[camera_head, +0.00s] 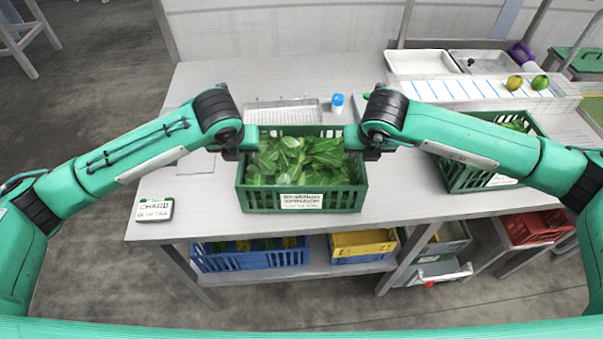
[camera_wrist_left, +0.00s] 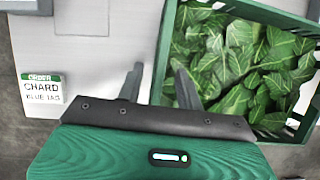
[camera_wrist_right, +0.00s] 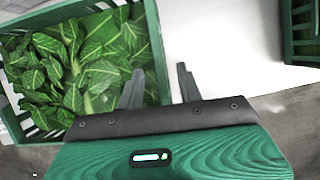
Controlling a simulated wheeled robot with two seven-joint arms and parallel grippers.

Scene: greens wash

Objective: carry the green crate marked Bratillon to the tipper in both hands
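The green crate (camera_head: 303,200) full of leafy greens sits on the table in front of me. Its front label (camera_head: 301,201) appears to read Bratillon Spinach. My left gripper (camera_head: 248,140) is at the crate's left rim. In the left wrist view its fingers (camera_wrist_left: 158,66) are apart, with the crate's side wall (camera_wrist_left: 160,62) between them. My right gripper (camera_head: 356,140) is at the right rim. In the right wrist view its fingers (camera_wrist_right: 160,68) are also apart, one over the leaves and one outside the wall (camera_wrist_right: 157,45). The tipper cannot be made out for certain.
A second green crate (camera_head: 455,178) stands to the right on the table. A chard card (camera_head: 153,208) lies at left. A metal tray (camera_head: 283,113) and a blue-capped jar (camera_head: 337,103) are behind the crate. Blue (camera_head: 250,262) and yellow (camera_head: 362,243) crates are below.

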